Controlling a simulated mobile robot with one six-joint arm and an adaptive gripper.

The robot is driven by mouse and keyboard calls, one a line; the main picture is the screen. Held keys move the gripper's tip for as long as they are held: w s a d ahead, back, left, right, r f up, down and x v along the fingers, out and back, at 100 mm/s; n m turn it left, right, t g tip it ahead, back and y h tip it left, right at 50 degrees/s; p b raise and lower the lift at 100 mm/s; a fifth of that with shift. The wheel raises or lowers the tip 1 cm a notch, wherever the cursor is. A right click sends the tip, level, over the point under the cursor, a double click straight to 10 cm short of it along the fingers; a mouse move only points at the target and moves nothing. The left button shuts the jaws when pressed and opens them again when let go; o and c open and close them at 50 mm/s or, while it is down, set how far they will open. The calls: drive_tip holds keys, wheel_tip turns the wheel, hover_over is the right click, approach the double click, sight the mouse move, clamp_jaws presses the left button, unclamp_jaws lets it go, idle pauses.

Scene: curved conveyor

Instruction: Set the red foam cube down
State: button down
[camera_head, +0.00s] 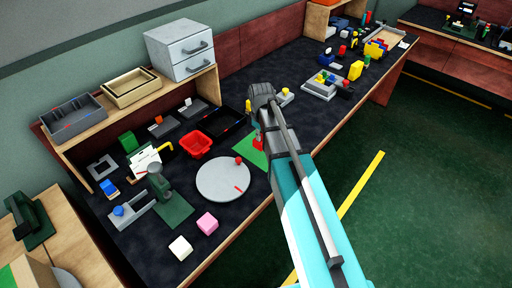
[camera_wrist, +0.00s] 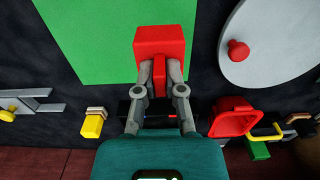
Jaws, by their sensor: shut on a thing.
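The red foam cube (camera_wrist: 160,42) is between the two fingers of my gripper (camera_wrist: 159,72) in the wrist view. The gripper is shut on it. Behind the cube is a flat green mat (camera_wrist: 90,45), with the cube over its edge area. In the head view a small red part of the cube (camera_head: 259,142) shows below my gripper (camera_head: 257,133), beside the green mat (camera_head: 250,157). My arm hides much of the cube and part of the mat there. I cannot tell whether the cube touches the surface.
A round grey disc (camera_head: 220,182) with a red knob lies left of the mat. A red tray (camera_head: 196,144) and a black tray (camera_head: 226,127) stand close by.

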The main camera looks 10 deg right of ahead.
sight(257, 142)
drive_tip(key=shift+w+a+f+b, duration=0.25)
drive_tip(key=shift+w+f+b, duration=0.3)
drive_tip(key=shift+f, duration=0.25)
drive_tip(key=shift+w, duration=0.1)
drive_tip(key=shift+w+a+f+b, duration=0.15)
drive_tip(key=shift+w+f+b, duration=0.25)
drive_tip(key=shift+f+b, duration=1.5)
drive_tip(key=shift+f, duration=0.1)
drive_tip(key=shift+f, duration=0.15)
drive_tip(key=c, duration=0.7)
unclamp_jaws()
drive_tip(key=shift+c, duration=0.2)
wheel_tip(257, 142, up, 12)
drive_tip(key=p, duration=1.2)
drive_tip(key=shift+r, duration=0.2)
